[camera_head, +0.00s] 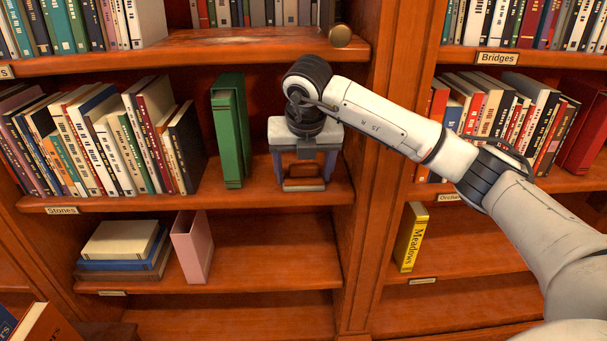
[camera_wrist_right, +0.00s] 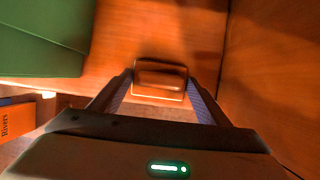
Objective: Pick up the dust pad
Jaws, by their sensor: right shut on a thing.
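The dust pad (camera_head: 304,185) is a small brown block with a darker, rounded top, at the middle shelf right of the green box file. It also shows in the right wrist view (camera_wrist_right: 160,76), between the fingertips. My right gripper (camera_head: 303,178) points down over it, one finger on each side, and is shut on it. In the wrist view the two fingers (camera_wrist_right: 160,84) close in on its sides. I cannot tell whether the pad touches the shelf or hangs just above it. My left gripper is not in view.
The green box file (camera_head: 230,135) stands close left of my gripper. A wooden upright (camera_head: 380,150) is close on the right, and the upper shelf (camera_head: 240,47) is overhead. A round brass-coloured object (camera_head: 340,36) sits at that shelf's edge. The shelf below has free room.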

